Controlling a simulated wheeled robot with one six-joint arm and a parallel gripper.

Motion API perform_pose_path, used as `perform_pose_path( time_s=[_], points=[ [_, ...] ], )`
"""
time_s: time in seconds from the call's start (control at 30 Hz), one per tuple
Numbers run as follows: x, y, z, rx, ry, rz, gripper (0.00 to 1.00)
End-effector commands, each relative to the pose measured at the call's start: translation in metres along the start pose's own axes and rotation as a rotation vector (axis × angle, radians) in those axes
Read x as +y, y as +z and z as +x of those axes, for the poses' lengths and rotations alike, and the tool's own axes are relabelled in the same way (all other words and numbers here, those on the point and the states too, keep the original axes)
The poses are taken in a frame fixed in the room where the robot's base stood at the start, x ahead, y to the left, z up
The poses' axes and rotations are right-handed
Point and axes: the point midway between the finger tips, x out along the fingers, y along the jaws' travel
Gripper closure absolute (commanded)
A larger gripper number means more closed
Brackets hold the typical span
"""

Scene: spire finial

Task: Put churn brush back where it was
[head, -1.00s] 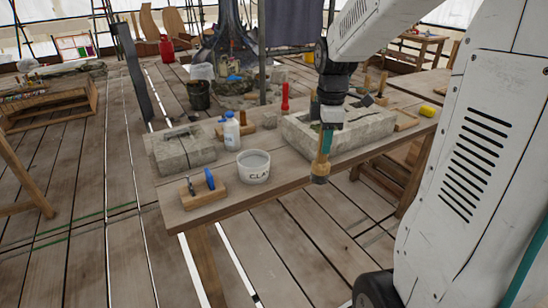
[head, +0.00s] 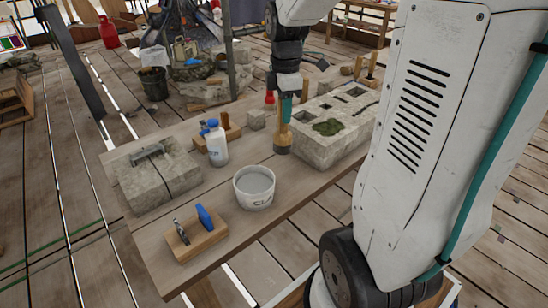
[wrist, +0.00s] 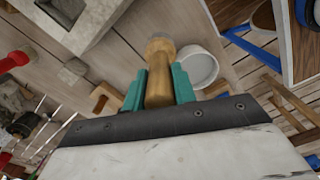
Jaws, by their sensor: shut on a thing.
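The churn brush (head: 282,140), a wooden rod with a wider, darker lower end, hangs upright from my gripper (head: 286,108). In the wrist view the teal fingers (wrist: 159,88) are shut on both sides of the brush's wooden shaft (wrist: 160,72). In the head view it shows over the workbench (head: 150,238), beside the left end of the mossy stone block and behind the white bucket (head: 255,187). The bucket also shows right of the brush in the wrist view (wrist: 198,68). I cannot tell whether the lower end touches the bench.
A white bottle with a blue cap (head: 216,143) stands left of the brush. A long stone block (head: 322,140) is close on its right. A slotted stone (head: 160,180) and a wooden tool holder (head: 196,240) occupy the left. Bare bench top lies between bottle, bucket and block.

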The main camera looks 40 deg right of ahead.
Motion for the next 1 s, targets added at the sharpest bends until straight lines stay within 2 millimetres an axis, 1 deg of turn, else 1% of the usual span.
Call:
perform_pose_path(
  time_s=[0.1, 0.2, 0.3, 0.47, 0.63, 0.7, 1.0],
  points=[
    [-0.001, -0.001, 0.024, 0.0, -0.006, -0.002, 1.0],
    [-0.001, -0.002, 0.041, 0.0, -0.005, -0.003, 1.0],
    [-0.001, -0.002, 0.053, 0.0, -0.004, -0.003, 1.0],
    [-0.001, -0.001, 0.064, 0.0, -0.003, -0.002, 1.0],
    [-0.001, 0.0, 0.089, 0.0, -0.005, 0.0, 1.0],
    [-0.001, 0.001, 0.093, 0.0, -0.003, 0.001, 1.0],
    [0.0, 0.0, 0.095, 0.0, -0.001, 0.001, 1.0]
  ],
)
